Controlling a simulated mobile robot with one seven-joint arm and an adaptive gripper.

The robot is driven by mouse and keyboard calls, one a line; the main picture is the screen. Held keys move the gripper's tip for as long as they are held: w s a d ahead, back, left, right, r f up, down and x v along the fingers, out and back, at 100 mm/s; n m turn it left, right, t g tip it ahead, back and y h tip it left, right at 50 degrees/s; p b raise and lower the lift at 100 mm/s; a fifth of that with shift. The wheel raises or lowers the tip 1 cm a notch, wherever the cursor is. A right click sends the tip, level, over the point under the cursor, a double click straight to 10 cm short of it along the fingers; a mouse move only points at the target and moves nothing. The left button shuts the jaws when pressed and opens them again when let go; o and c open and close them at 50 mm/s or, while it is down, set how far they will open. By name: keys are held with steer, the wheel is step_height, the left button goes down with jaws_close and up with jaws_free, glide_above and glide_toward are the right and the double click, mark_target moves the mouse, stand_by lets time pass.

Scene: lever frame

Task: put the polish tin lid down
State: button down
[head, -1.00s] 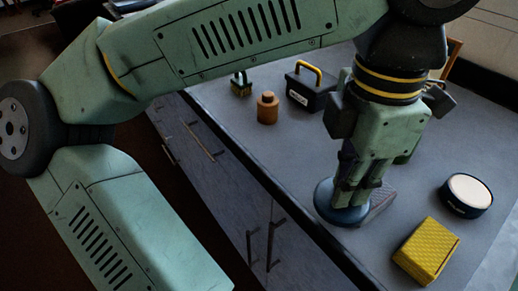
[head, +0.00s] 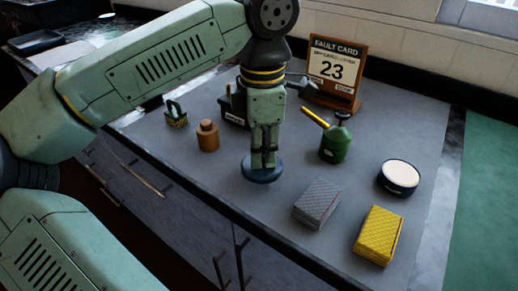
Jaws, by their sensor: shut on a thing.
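The polish tin lid (head: 262,175) is a round, dark blue disc. My gripper (head: 263,164) points straight down and is shut on it. The lid looks level, over or on the grey mat near the front edge of the counter; I cannot tell whether it touches. The fingers cover part of the lid's top. The open polish tin (head: 398,178), dark and round with a cream filling, stands apart at the right.
A grey textured block (head: 317,203) lies right of the lid, with a yellow block (head: 378,236) beyond it. A green oil can (head: 335,140), brown bottle (head: 207,136), green-handled brush (head: 176,114), black case (head: 234,108) and fault card (head: 336,72) stand around. Bare mat (head: 215,175) lies left.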

steer(key=shift+w+a, duration=0.2)
steer(key=shift+w, duration=0.7)
step_height(320, 180, down, 4)
steer(key=shift+r+p, duration=0.25)
steer(key=shift+p, duration=0.5)
steer(key=shift+f, duration=0.1)
steer(key=shift+f, duration=0.2)
steer(key=c, duration=1.5)
jaws_free()
steer(key=shift+c, duration=0.2)
steer(key=shift+r, duration=0.1)
